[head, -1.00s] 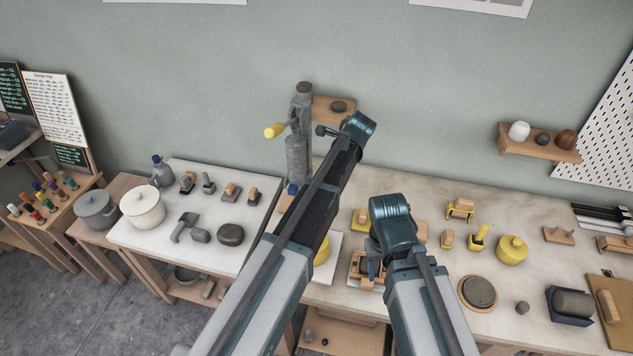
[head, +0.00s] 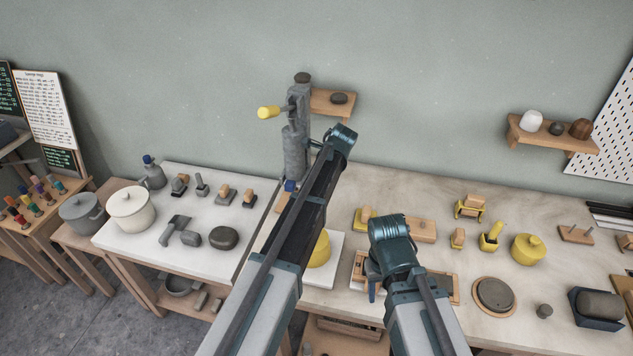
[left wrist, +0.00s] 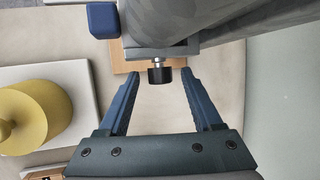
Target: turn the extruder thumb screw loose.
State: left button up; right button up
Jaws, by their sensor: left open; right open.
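The grey extruder (head: 296,150) stands upright on the bench by the wall, with a yellow handle (head: 269,112) at its upper left. In the left wrist view, the black thumb screw (left wrist: 160,75) sticks out from the extruder's grey body (left wrist: 185,28). My left gripper (left wrist: 158,86) is open, with one blue finger on each side of the screw and a gap on both sides. In the head view its fingers are mostly hidden by my left arm. My right gripper (head: 372,288) is open, low over the front of the bench, away from the extruder.
Yellow and wooden tools, a yellow pot (head: 528,249) and a round wheel (head: 494,294) stand on the right. A small wall shelf (head: 334,101) is behind the extruder.

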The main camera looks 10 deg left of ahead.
pick_arm(q)
grip_shut()
dwell(0.3)
